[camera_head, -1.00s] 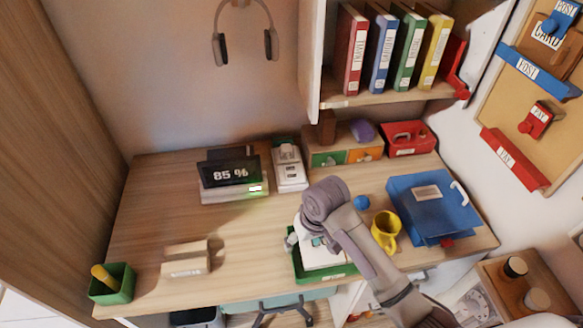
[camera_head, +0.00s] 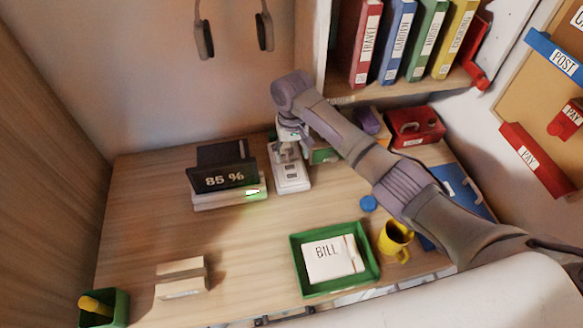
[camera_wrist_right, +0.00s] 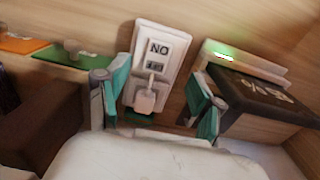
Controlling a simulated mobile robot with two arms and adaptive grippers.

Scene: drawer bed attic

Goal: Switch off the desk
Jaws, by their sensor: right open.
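A white switch unit (camera_head: 290,176) lies on the desk (camera_head: 240,250) near the back wall, right of a display. In the right wrist view the unit (camera_wrist_right: 160,45) shows a label reading "NO" in that picture and a raised pale part (camera_wrist_right: 146,95). My right gripper (camera_head: 290,138) is over the back end of the unit. In the wrist view its teal-padded fingers (camera_wrist_right: 160,100) are apart, one on each side of the unit, with nothing gripped. Whether they touch it I cannot tell. My left gripper is not in view.
A black display (camera_head: 226,178) reading "85 %" stands on a white base with a green light. A green tray (camera_head: 300,280) with a bill, a yellow mug (camera_head: 396,240) and a red box (camera_head: 415,126) are on the right. A shelf with binders (camera_head: 400,40) overhangs the back.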

